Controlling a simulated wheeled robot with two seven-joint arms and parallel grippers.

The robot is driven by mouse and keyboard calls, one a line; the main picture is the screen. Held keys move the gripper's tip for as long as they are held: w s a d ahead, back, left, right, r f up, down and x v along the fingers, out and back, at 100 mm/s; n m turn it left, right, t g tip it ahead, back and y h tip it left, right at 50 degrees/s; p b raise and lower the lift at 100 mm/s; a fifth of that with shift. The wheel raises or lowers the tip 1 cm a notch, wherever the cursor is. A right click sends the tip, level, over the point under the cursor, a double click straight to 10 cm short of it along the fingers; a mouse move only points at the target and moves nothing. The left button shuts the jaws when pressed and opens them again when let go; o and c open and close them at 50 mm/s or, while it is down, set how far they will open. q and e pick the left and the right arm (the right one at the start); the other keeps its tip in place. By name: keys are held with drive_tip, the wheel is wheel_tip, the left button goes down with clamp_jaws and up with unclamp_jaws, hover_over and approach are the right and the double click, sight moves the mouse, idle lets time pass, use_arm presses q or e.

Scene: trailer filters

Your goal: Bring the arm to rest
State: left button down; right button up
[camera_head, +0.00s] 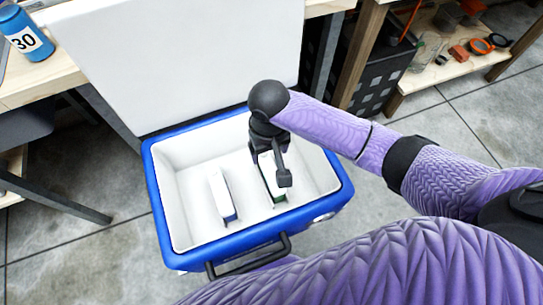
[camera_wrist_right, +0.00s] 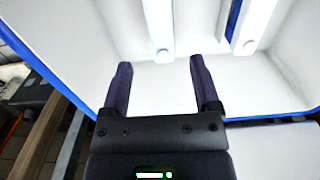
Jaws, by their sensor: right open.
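My right gripper (camera_head: 279,168) reaches into the open blue cooler (camera_head: 163,226) from the right, over its right half. In the right wrist view my right gripper (camera_wrist_right: 160,75) has its two dark fingers apart, with only the white cooler wall between them. A white filter box (camera_head: 222,194) stands in the left half of the cooler. A second white box (camera_head: 268,172) with a green lower edge is beside my gripper and partly hidden by it. Two white boxes (camera_wrist_right: 158,25) (camera_wrist_right: 257,22) show beyond the fingertips in the wrist view. My left gripper is out of view.
The cooler's white lid (camera_head: 180,55) stands open behind it. A wooden bench with a blue canister (camera_head: 25,38) marked 30 is at upper left. A wooden shelf (camera_head: 450,65) with small parts is at upper right. Grey tiled floor (camera_head: 85,250) is clear left of the cooler.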

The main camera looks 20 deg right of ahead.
drive_tip(key=shift+r, duration=0.35)
